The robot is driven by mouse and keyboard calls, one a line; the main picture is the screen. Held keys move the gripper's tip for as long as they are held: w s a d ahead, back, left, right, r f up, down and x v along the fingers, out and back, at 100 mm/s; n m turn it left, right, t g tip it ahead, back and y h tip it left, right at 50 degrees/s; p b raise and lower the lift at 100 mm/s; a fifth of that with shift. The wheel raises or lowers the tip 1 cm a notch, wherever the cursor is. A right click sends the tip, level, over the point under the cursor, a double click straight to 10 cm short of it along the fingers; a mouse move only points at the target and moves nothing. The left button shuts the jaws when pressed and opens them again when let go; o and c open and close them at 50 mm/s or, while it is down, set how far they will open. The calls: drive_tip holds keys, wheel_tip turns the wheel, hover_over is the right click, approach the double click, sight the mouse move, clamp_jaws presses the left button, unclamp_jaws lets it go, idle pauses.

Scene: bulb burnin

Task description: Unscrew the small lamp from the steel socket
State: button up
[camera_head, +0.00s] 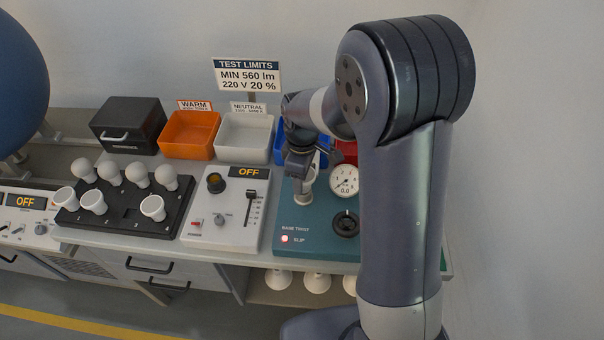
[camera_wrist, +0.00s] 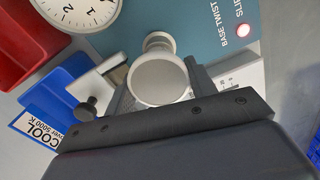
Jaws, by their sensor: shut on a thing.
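My gripper (camera_head: 300,160) is over the teal base-twist tester (camera_head: 318,227), at its upper left, left of the dial. In the wrist view my gripper (camera_wrist: 157,88) has one finger on each side of a pale small lamp (camera_wrist: 160,77) and is shut on it. The lamp's round face is toward the camera. Behind it a pale round part (camera_wrist: 158,42), which may be the socket, stands at the teal panel. In the head view a small part of the pale lamp or socket (camera_head: 308,182) shows below my gripper. How far the lamp is screwed in is hidden.
A gauge (camera_head: 344,181) and a black knob (camera_head: 345,223) are close by on the tester; a red light (camera_head: 284,239) glows by SLIP. Blue and red bins stand behind. A dimmer box (camera_head: 222,220) and a black rack (camera_head: 125,208) of several bulbs are to the left.

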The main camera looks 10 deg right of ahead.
drive_tip(key=n, duration=0.6)
drive_tip(key=shift+s+f, duration=0.1)
drive_tip(key=shift+s, duration=0.15)
drive_tip(key=o, duration=0.9)
drive_tip(key=shift+a, duration=0.1)
drive_tip(key=shift+c, duration=0.2)
drive_tip(key=shift+w, duration=0.1)
